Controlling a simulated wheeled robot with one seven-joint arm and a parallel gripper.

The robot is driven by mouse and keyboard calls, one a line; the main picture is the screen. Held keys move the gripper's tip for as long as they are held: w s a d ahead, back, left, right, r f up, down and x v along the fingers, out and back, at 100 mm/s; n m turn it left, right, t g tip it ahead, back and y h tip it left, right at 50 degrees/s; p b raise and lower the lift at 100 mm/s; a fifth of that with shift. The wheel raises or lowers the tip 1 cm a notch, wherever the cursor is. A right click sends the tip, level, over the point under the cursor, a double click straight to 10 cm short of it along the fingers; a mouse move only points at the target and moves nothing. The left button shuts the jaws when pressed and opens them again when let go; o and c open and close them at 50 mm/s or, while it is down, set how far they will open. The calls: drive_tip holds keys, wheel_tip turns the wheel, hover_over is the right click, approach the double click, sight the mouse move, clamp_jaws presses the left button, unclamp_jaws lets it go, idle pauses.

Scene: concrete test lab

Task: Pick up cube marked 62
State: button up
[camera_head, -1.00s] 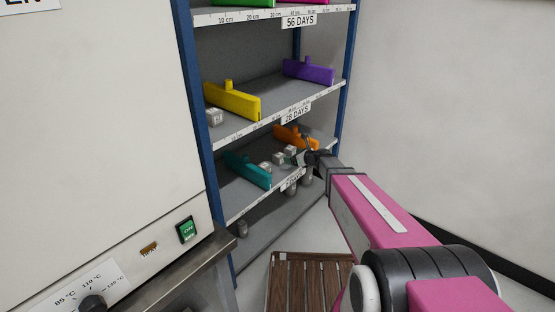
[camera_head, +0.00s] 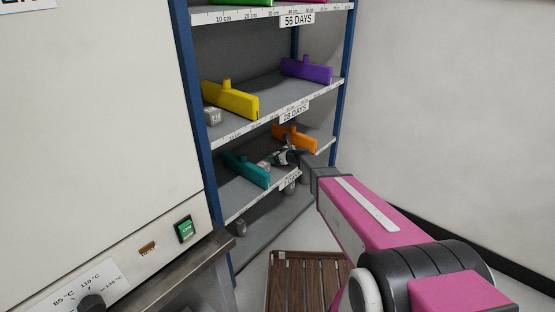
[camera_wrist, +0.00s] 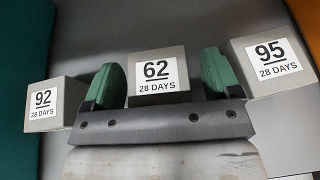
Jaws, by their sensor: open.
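The grey cube marked 62 (camera_wrist: 156,74) shows in the wrist view, labelled "62, 28 DAYS". My gripper (camera_wrist: 160,80) is open, with one green finger pad on each side of this cube. A gap shows between the cube and each pad; whether they touch at any point I cannot tell. Cube 92 (camera_wrist: 48,104) is left of the left finger and cube 95 (camera_wrist: 272,62) is right of the right finger. In the head view my gripper (camera_head: 279,157) reaches into the lower shelf (camera_head: 240,193) and hides most of the cubes there.
A teal block (camera_head: 246,169) stands left of my gripper and an orange block (camera_head: 294,137) stands behind right. The shelf above (camera_head: 262,124) holds a yellow block (camera_head: 230,99) and a grey cube (camera_head: 212,116). A blue post (camera_head: 338,110) is at the right.

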drive_tip(key=c, duration=1.2)
drive_tip(key=shift+o, duration=0.2)
